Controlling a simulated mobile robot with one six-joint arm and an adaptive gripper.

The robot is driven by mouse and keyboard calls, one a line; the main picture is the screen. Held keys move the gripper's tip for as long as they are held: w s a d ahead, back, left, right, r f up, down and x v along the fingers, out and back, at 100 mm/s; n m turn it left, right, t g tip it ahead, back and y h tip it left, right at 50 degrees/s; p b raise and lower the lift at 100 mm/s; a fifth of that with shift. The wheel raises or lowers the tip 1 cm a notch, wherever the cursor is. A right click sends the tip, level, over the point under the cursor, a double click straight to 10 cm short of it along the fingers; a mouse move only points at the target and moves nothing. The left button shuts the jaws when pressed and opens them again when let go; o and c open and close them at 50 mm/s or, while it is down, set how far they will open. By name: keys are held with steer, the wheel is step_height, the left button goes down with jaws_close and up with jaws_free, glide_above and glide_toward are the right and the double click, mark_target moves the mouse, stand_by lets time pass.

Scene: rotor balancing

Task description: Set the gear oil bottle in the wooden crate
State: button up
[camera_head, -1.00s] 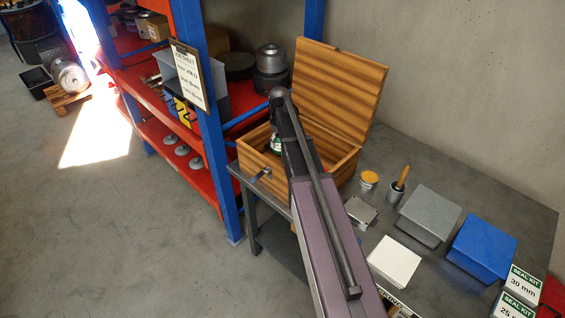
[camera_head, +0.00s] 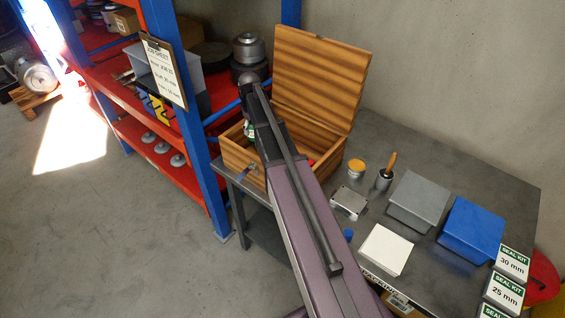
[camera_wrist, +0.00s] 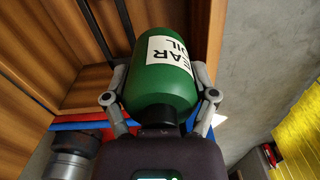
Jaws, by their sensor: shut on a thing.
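The green gear oil bottle (camera_wrist: 158,82) with a white label is between the fingers of my gripper (camera_wrist: 160,100) in the wrist view, and the gripper is shut on it. In the head view only a small green and white part of the bottle (camera_head: 249,131) shows beside my arm. The wooden crate (camera_head: 236,157) stands on the table's left end with its lid (camera_head: 318,80) open. The bottle appears over or inside the crate's left part; my arm hides most of the opening, so I cannot tell whether it touches the bottom.
A red and blue shelf rack (camera_head: 185,120) stands close left.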

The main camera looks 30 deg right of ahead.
steer(key=shift+w+r+p, duration=0.1)
steer(key=shift+r+p, duration=0.6)
steer(key=shift+r, duration=0.1)
steer(key=shift+a+f, duration=0.1)
steer(key=shift+f, duration=0.1)
step_height(320, 180, down, 13)
steer(key=b, duration=1.3)
steer(key=shift+f+b, duration=0.15)
steer(key=shift+b, duration=0.2)
step_height(320, 180, down, 5)
steer(key=b, duration=0.4)
steer(key=shift+r, duration=0.2)
steer(key=shift+f+b, duration=0.1)
steer(key=shift+b, duration=0.3)
steer(key=o, duration=1.2)
steer(key=shift+c, duration=0.2)
steer(key=shift+r, duration=0.2)
